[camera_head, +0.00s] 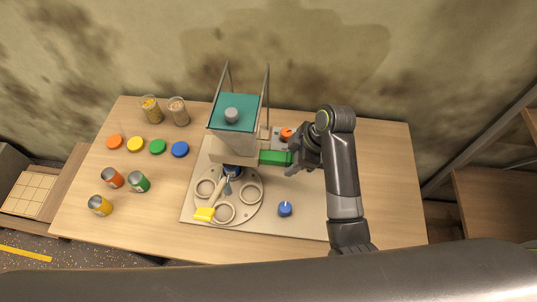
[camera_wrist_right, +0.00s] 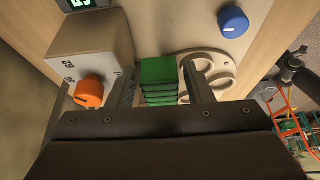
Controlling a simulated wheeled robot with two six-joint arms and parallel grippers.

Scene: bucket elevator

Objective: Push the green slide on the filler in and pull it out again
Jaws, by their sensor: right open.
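The filler (camera_head: 231,146) is a pale box with a teal lid and grey knob, standing on a light base plate. The green slide (camera_head: 273,157) sticks out of its right side, low down. My right gripper (camera_head: 294,159) is at the slide's outer end, its arm coming from the right. In the right wrist view the ribbed green slide (camera_wrist_right: 159,80) lies between the two open fingers (camera_wrist_right: 160,82). I see gaps beside it, though contact at the tips is hard to judge. My left gripper is not in view.
A grey box with an orange knob (camera_wrist_right: 90,91) is close beside one finger. A round carousel (camera_head: 247,212) with ring holders and a blue knob (camera_head: 285,209) lie in front. Coloured lids, cans and two filled jars (camera_head: 151,110) stand on the table's left. The right table end is clear.

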